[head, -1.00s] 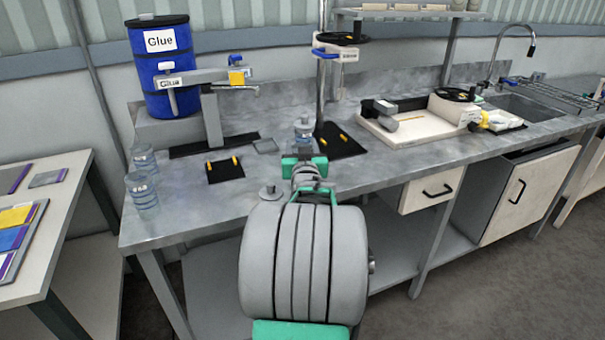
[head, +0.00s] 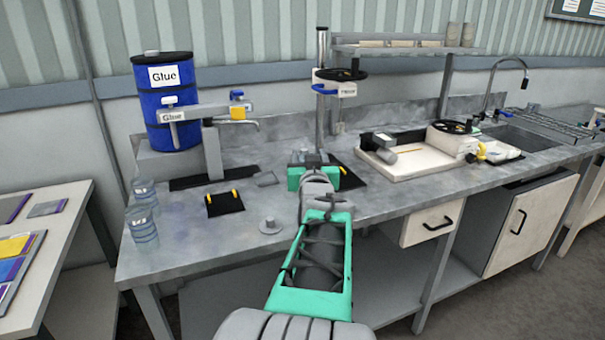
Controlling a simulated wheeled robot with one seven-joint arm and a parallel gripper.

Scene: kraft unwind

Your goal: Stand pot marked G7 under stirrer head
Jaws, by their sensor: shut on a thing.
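My gripper (head: 308,163) is reached out over the bench, shut on a clear pot (head: 306,156). Only the pot's upper part shows above the green gripper body; any marking is hidden, and I cannot tell whether it touches the bench. The stirrer head (head: 339,83) is on a metal post, behind and to the right of the gripper. Below it lies a black mat (head: 348,180) with a yellow peg showing, partly hidden by my gripper. Two more clear pots, a rear one (head: 144,190) and a front one (head: 142,228), stand at the bench's left end; their marks are unreadable.
A blue glue drum (head: 165,110) and a dispenser arm (head: 212,150) stand at the left back. A black pad (head: 225,203) with yellow pegs lies below the spout. A grey knobbed lid (head: 270,226) lies near the front edge. A white tray machine (head: 410,165) stands right of the stirrer.

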